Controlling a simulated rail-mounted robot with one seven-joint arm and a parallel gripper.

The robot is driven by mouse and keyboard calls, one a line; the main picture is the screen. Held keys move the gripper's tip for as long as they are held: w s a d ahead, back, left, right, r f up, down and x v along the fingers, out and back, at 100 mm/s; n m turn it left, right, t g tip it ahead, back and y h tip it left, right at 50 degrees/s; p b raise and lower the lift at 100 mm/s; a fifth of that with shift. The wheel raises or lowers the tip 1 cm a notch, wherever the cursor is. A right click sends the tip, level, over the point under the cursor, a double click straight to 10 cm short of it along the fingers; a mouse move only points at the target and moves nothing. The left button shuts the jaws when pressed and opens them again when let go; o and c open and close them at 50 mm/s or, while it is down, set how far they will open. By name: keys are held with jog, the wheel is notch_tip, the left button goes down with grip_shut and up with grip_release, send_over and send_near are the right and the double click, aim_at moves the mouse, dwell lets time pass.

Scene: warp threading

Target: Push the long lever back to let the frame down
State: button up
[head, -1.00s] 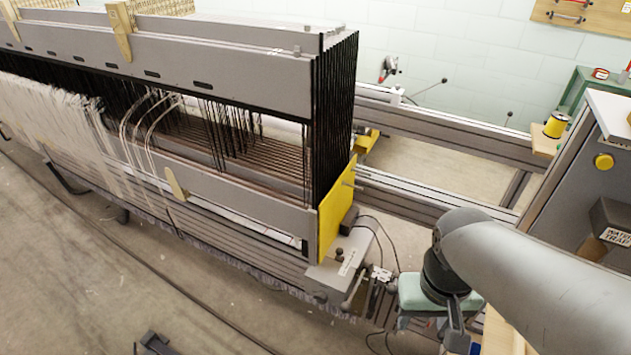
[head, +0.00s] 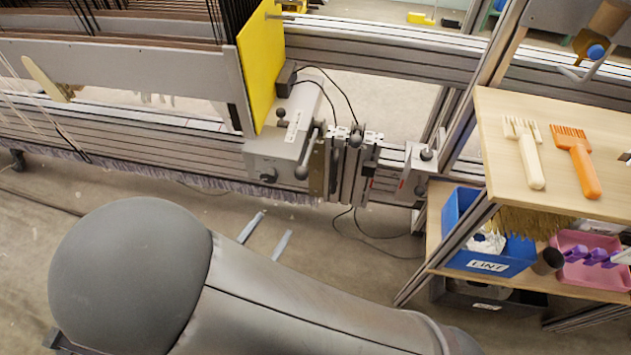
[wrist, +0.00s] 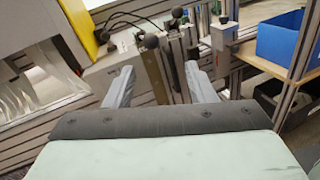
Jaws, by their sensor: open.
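The long lever (head: 302,171), a rod with a dark ball knob, sits on the grey mechanism box (head: 268,160) beside the yellow end plate (head: 257,70). Its knob appears to lean toward the near side. In the wrist view a dark ball knob (wrist: 151,41), seemingly the same lever, shows beyond and between my fingertips. My gripper (wrist: 160,68) is open and empty, its two pale grey fingers apart, with a gap to the knob. In the head view the fingertips (head: 267,226) show past my arm, which hides the rest. The grey frame (head: 130,70) stands at the left.
Smaller knobs (head: 281,114) and (head: 426,154) stand near the lever. Black cables arch behind the box. At the right a wooden shelf holds a white comb (head: 523,150), an orange comb (head: 576,160) and a blue lint bin (head: 488,245) below. Bare floor lies in front of the rail.

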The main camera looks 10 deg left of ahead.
aim_at(298, 178)
jog(key=shift+n+t+y, duration=0.3)
jog(key=shift+n+y, duration=0.1)
jog(key=b+x, duration=0.1)
jog(key=x, duration=0.4)
jog(key=b+x, duration=0.1)
jog(key=x, duration=0.5)
jog(key=a+f+b+x, duration=0.1)
jog(key=x, duration=0.4)
jog(key=shift+w+d, duration=0.1)
jog(key=shift+w, duration=0.25)
grip_shut()
jog(key=shift+r, duration=0.15)
